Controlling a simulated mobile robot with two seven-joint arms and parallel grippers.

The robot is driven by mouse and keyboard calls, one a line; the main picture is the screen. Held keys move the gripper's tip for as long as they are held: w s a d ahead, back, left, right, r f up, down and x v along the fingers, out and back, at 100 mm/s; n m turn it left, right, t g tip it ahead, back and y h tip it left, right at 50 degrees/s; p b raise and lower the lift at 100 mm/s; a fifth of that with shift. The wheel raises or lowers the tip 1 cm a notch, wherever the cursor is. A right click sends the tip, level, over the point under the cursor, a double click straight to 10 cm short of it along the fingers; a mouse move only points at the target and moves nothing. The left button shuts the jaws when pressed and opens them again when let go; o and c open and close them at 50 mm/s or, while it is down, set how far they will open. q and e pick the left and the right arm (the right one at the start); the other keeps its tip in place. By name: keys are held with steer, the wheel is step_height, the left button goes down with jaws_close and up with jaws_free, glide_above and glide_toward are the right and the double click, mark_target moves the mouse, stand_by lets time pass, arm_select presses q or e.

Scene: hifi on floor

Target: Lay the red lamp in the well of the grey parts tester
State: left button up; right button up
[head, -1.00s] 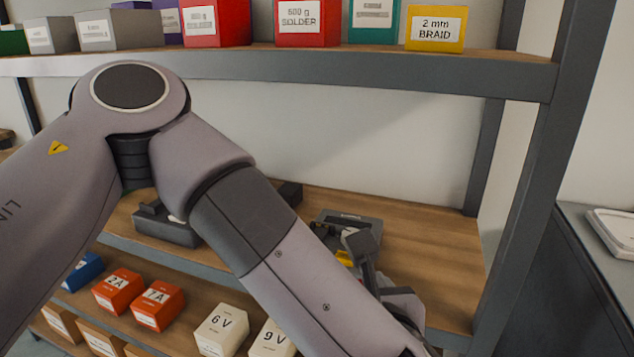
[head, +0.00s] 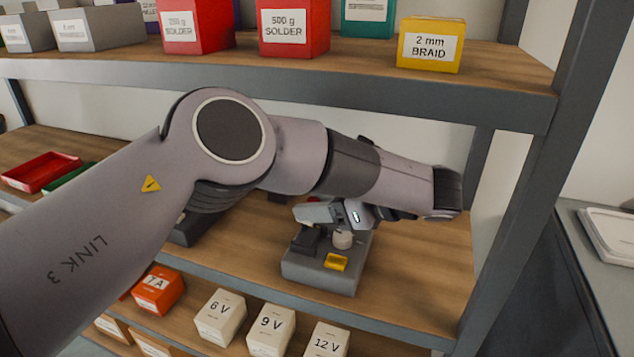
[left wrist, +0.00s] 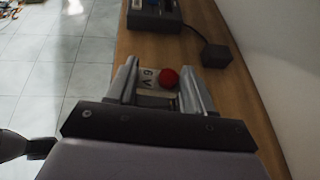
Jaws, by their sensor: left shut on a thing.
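The red lamp shows in the left wrist view as a round red dome (left wrist: 168,77) with a pale part marked 6 V beside it, between my fingers. In the head view only a small red bit (head: 313,199) shows behind the finger. My left gripper (head: 318,213) is shut on the lamp, with its fingers pointing left; it also shows in the left wrist view (left wrist: 160,82). The grey parts tester (head: 318,279) sits on the middle shelf below the gripper, with a yellow patch, a white round post and a dark block on top. Its well is not clearly visible.
The upper shelf edge (head: 300,80) runs above my arm. A lower shelf holds boxes marked 6 V (head: 220,316), 9 V (head: 271,330) and 12 V (head: 326,340). Red (head: 42,172) and green trays lie at left. Bare shelf (head: 425,260) lies right of the tester.

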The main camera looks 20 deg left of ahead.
mark_target(317, 244)
arm_select(q)
steer(key=shift+w+a+r+n+g+p, duration=0.1)
steer(key=shift+w+r+n+g+p, duration=0.1)
steer(key=shift+r+n+g, duration=0.25)
steer(key=shift+w+a+r+n+g+p, duration=0.15)
steer(key=shift+r+n+g, duration=0.2)
steer(key=shift+g, duration=0.2)
arm_select(e)
steer(key=shift+w+r, duration=0.1)
steer(key=shift+r, duration=0.45)
arm_select(q)
steer(key=shift+s+f, duration=0.1)
steer(key=shift+f, duration=1.9)
steer(key=shift+f+b, duration=0.5)
steer(key=shift+f, duration=0.05)
steer(key=shift+f+b, duration=0.4)
steer(key=shift+f, duration=0.05)
arm_select(e)
steer(key=shift+f, duration=0.85)
arm_select(q)
steer(key=shift+f+b, duration=0.4)
steer(key=shift+b, duration=0.2)
arm_select(e)
steer(key=shift+f, duration=0.6)
arm_select(q)
steer(key=o, duration=1.1)
steer(key=shift+r, duration=0.15)
arm_select(e)
steer(key=shift+r, duration=0.15)
